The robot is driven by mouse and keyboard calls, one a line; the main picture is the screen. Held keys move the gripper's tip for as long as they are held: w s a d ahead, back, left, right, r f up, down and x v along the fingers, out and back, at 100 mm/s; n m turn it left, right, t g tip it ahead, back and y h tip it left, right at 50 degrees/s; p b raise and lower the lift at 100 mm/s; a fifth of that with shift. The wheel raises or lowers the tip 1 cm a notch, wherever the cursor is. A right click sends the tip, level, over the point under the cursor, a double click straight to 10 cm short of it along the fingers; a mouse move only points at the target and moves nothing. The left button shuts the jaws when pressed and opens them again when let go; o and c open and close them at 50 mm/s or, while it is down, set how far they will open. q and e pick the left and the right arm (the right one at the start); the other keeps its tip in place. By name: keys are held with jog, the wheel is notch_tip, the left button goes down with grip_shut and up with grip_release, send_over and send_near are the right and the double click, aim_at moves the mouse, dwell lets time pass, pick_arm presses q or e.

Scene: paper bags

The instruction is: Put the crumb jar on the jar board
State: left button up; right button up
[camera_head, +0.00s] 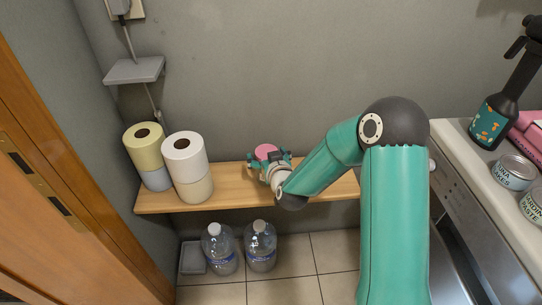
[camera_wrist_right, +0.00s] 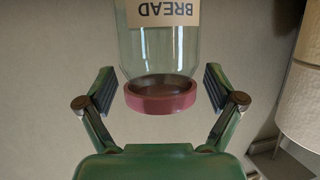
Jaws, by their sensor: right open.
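The glass jar (camera_wrist_right: 160,50) shows in the right wrist view with an upside-down BREAD label and a pink lid (camera_wrist_right: 161,96). In the head view only its pink lid (camera_head: 266,150) shows clearly, above the wooden board (camera_head: 235,177) by the wall. My right gripper (camera_wrist_right: 160,88) is open, with one finger on each side of the jar near the lid and gaps to both. In the head view the right gripper (camera_head: 268,160) hides most of the jar. I cannot tell which surface is the jar board. My left gripper is not in view.
Paper rolls stand stacked at the board's left end, yellow (camera_head: 144,146) and white (camera_head: 185,158). Two water bottles (camera_head: 222,250) stand on the floor below. A small grey shelf (camera_head: 135,70) hangs on the wall. Tins (camera_head: 514,172) and a dark bottle (camera_head: 489,124) stand on the right counter.

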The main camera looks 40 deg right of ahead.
jog(key=shift+r, duration=0.15)
jog(key=b+v, duration=1.1)
jog(key=v, duration=0.1)
